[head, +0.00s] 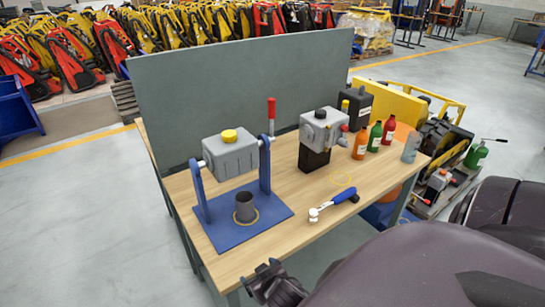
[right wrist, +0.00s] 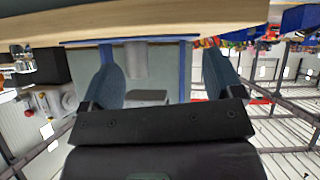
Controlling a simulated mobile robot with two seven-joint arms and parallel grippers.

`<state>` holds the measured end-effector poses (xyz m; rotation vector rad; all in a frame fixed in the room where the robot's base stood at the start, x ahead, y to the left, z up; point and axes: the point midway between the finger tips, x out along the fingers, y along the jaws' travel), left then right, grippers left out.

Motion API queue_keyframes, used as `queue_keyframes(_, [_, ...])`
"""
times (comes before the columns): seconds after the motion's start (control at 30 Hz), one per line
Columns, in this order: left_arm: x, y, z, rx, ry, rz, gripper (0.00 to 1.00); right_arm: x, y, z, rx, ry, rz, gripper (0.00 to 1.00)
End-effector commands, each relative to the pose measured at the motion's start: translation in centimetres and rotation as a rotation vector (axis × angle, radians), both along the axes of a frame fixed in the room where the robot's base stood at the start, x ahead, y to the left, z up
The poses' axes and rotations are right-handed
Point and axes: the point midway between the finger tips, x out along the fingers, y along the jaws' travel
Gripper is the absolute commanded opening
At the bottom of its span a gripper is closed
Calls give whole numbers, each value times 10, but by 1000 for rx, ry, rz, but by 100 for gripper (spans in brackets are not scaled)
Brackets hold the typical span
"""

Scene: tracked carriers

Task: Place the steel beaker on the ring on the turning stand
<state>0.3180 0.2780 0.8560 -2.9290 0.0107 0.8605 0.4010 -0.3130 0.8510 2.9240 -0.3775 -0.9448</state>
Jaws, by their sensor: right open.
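The steel beaker (head: 246,206), a dark grey open cylinder, stands upright on the blue base plate of the stand (head: 215,235). A yellow ring (head: 254,219) shows around its foot. A grey box with a yellow cap (head: 230,155) hangs between the stand's two posts, above and behind the beaker. My right gripper (head: 266,281) is open and empty at the table's front edge, short of the beaker. In the right wrist view, which is upside down, the beaker (right wrist: 136,62) shows beyond the open right gripper (right wrist: 160,62). My left gripper is not in view.
A grey machine (head: 322,128) and several bottles (head: 361,143) stand to the right. A grey panel (head: 245,85) closes the back.

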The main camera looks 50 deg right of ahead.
Motion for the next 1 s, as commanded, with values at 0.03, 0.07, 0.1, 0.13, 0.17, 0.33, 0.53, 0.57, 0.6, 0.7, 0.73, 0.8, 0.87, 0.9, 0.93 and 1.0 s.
queue_keyframes(0.03, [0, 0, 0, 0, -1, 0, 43, -21, 6, -3, 5, 3, 59, 86])
queue_keyframes(0.07, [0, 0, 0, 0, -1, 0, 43, -31, 10, -2, 9, 0, 92, 86])
queue_keyframes(0.1, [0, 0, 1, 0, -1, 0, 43, -43, 15, -2, 12, -6, 130, 86])
queue_keyframes(0.13, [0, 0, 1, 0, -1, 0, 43, -50, 19, -1, 15, -12, 156, 86])
queue_keyframes(0.17, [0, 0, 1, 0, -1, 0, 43, -57, 22, 0, 20, -16, 177, 86])
queue_keyframes(0.33, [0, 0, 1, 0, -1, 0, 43, -81, 34, 5, 29, -39, 247, 86])
queue_keyframes(0.53, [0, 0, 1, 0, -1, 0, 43, -84, 35, 6, 30, -44, 258, 86])
queue_keyframes(0.57, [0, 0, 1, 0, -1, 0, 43, -84, 35, 6, 30, -44, 258, 86])
queue_keyframes(0.6, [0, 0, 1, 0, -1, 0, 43, -84, 35, 6, 30, -44, 258, 86])
queue_keyframes(0.7, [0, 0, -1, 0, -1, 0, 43, -83, 35, 5, 30, -45, 257, 86])
queue_keyframes(0.73, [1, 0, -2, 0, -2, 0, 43, -83, 35, 4, 30, -46, 257, 86])
queue_keyframes(0.8, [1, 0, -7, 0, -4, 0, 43, -81, 36, 1, 29, -51, 258, 86])
queue_keyframes(0.87, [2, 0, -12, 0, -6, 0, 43, -79, 36, -3, 28, -55, 258, 86])
queue_keyframes(0.9, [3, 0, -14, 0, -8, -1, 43, -78, 36, -5, 28, -58, 260, 86])
queue_keyframes(0.93, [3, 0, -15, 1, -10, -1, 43, -78, 36, -6, 28, -59, 260, 86])
queue_keyframes(1.0, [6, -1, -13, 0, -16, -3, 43, -77, 36, -6, 27, -61, 260, 86])
